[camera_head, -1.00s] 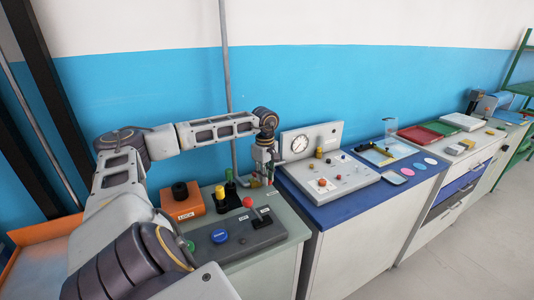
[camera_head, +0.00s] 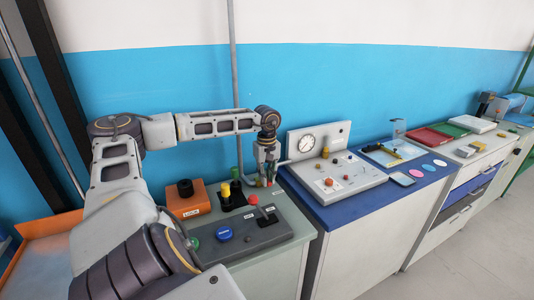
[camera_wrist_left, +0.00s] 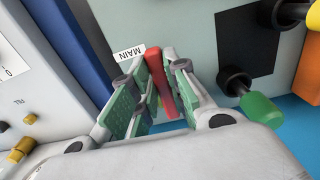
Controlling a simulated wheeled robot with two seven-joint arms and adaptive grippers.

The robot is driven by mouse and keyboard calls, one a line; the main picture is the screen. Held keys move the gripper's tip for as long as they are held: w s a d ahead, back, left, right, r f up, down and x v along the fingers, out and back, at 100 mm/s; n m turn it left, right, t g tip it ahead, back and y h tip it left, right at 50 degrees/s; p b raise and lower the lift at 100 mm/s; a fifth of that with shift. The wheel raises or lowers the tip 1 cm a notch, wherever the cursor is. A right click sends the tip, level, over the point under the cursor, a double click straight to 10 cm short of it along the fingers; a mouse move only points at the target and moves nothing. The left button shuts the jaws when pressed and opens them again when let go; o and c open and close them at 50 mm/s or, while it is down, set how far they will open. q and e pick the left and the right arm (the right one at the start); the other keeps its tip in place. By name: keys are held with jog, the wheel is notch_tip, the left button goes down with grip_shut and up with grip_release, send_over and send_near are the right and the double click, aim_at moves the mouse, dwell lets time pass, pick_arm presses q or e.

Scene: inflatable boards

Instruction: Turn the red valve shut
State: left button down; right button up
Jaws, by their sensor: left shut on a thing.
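The red valve handle (camera_wrist_left: 158,82) shows in the left wrist view as a bar between the green-padded fingers, next to a white label reading MAIN (camera_wrist_left: 128,55). My left gripper (camera_wrist_left: 152,98) is shut on this red handle. In the head view my left gripper (camera_head: 267,172) points down at the back right corner of the green-grey bench (camera_head: 285,262). The valve is mostly hidden by the fingers there, and how far it is turned cannot be told. My right gripper is not in view.
Close left of the gripper stand a green knob (camera_head: 236,173) and a yellow knob (camera_head: 224,190) on a black base. An orange LOCK box (camera_head: 187,202) and a grey button panel (camera_head: 240,238) are nearby. A gauge panel (camera_head: 340,130) stands to the right.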

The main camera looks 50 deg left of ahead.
pick_arm(q)
jog(key=c, duration=1.4)
grip_release()
jog(key=shift+r, duration=5.95)
